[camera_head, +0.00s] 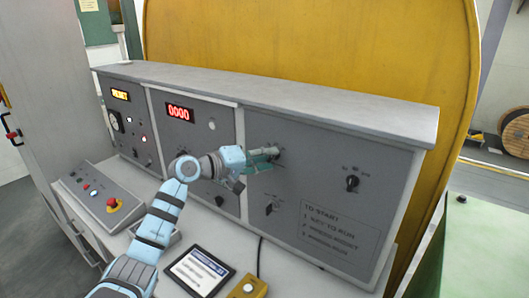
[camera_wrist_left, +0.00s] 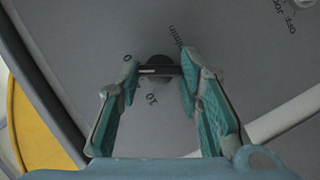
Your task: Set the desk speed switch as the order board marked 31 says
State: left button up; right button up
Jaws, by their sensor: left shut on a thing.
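The desk speed switch is a small dark knob (camera_wrist_left: 158,69) with a white pointer line on the grey panel. In the left wrist view, "0", "10" and "m/min" are printed around it, and the pointer lies toward the "0" side. My left gripper (camera_wrist_left: 160,66) has its teal fingers closed on both sides of the knob. In the head view, the left gripper (camera_head: 274,155) reaches the upper left of the right-hand panel and largely hides the knob. No board marked 31 can be read. My right gripper is out of view.
Other rotary switches (camera_head: 352,183) and (camera_head: 270,208) sit on the grey desk panel (camera_head: 315,165). A red display (camera_head: 180,113) reads 0000. A tablet (camera_head: 200,270), a yellow button box (camera_head: 247,289) and a red emergency button (camera_head: 113,203) are on the desk's lower surface.

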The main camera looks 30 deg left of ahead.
pick_arm(q)
jog(key=shift+d+r+m+g+y+p, duration=0.1)
jog(key=shift+m+g+y+p, duration=0.35)
jog(key=shift+m+p, duration=0.75)
jog(key=shift+t+y, duration=0.25)
jog(key=o, duration=1.2)
jog(key=shift+c, duration=0.2)
jog(key=shift+s, duration=0.1)
jog(key=v, duration=1.2)
